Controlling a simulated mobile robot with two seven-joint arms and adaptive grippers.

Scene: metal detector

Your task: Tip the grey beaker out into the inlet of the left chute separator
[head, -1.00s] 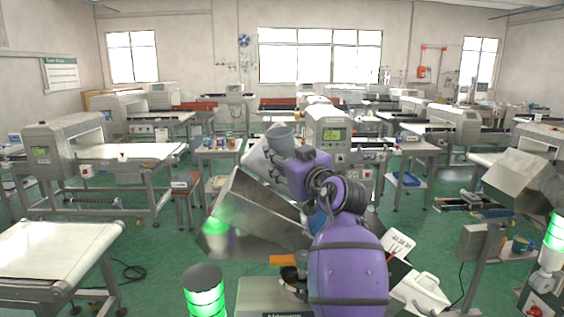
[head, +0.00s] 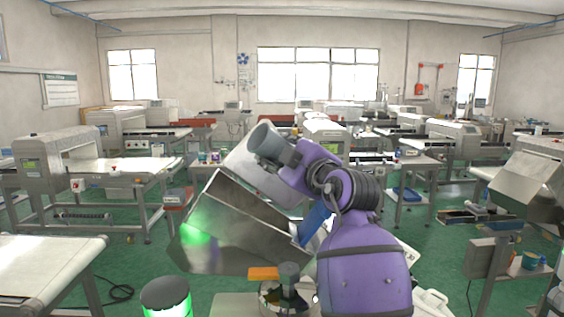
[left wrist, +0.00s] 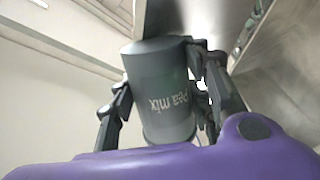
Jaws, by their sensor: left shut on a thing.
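The grey beaker (head: 262,142) is held up in my left gripper (head: 288,152), above the near metal chute separator. It is tilted, with its wide end toward the upper left. In the left wrist view the grey beaker (left wrist: 160,85), lettered "Pea mix", sits between the two dark fingers of my left gripper (left wrist: 163,92). The left chute separator (head: 235,225) is a slanted shiny metal housing below and left of the beaker. My arm covers its right side, and I cannot clearly make out its inlet. The beaker's contents are not visible. My right gripper is not in view.
A green-lit beacon (head: 166,298) stands in front at lower left. A white conveyor (head: 45,265) lies at far left. Another metal chute separator (head: 530,185) is at the right. Conveyor machines fill the back, with open green floor between.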

